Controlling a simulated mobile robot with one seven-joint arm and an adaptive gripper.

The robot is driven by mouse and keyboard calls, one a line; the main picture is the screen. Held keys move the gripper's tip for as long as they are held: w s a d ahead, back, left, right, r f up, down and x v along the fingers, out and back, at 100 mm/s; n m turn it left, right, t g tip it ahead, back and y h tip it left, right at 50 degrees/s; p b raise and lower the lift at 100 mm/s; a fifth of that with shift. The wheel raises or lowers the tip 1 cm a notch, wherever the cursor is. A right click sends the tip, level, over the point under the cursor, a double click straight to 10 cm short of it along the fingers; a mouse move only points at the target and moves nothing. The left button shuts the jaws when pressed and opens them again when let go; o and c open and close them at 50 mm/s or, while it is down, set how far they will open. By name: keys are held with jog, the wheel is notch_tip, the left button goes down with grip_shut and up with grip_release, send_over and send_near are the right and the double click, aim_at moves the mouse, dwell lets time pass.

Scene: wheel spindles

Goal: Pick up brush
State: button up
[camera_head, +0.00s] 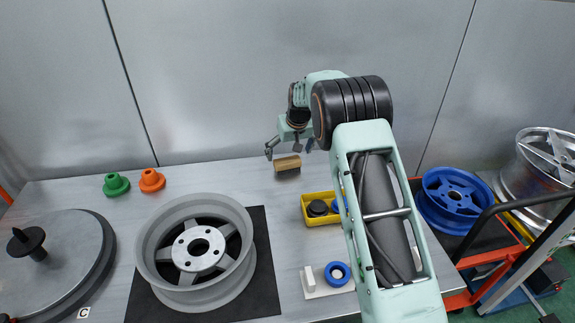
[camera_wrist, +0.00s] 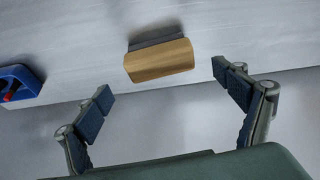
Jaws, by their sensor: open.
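The brush (camera_head: 288,164) has a tan wooden back with a dark underside and sits on the table toward the back, near the wall. It also shows in the wrist view (camera_wrist: 159,61), at upper middle. My gripper (camera_head: 290,148) is open and empty, above and just behind the brush in the head view. In the wrist view the two fingers (camera_wrist: 163,88) are spread wide, and the brush lies beyond the gap between their tips, apart from both. My arm hides part of the table to the right of the brush.
A yellow bin (camera_head: 318,221) with dark and blue parts stands in front of the brush. A grey wheel (camera_head: 196,252) lies on a black mat (camera_head: 262,285). Green (camera_head: 116,185) and orange (camera_head: 152,180) pieces stand at the back left.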

aim_at(288, 160)
jog(key=shift+s+p+x, duration=0.15)
jog(key=shift+x, duration=1.15)
jog(key=shift+s+p+x, duration=0.1)
jog(key=shift+p+x, duration=0.05)
jog(key=shift+x, duration=1.1)
jog(key=c, duration=1.2)
jog(key=shift+c, duration=0.2)
jog(key=shift+r, duration=0.65)
jog(key=s+a+r+b, duration=0.2)
jog(key=s+a+r, duration=0.6)
jog(key=s+r, duration=0.3)
jog(key=shift+a+r, duration=0.25)
jog(key=shift+r, duration=0.05)
jog(key=shift+s, duration=0.1)
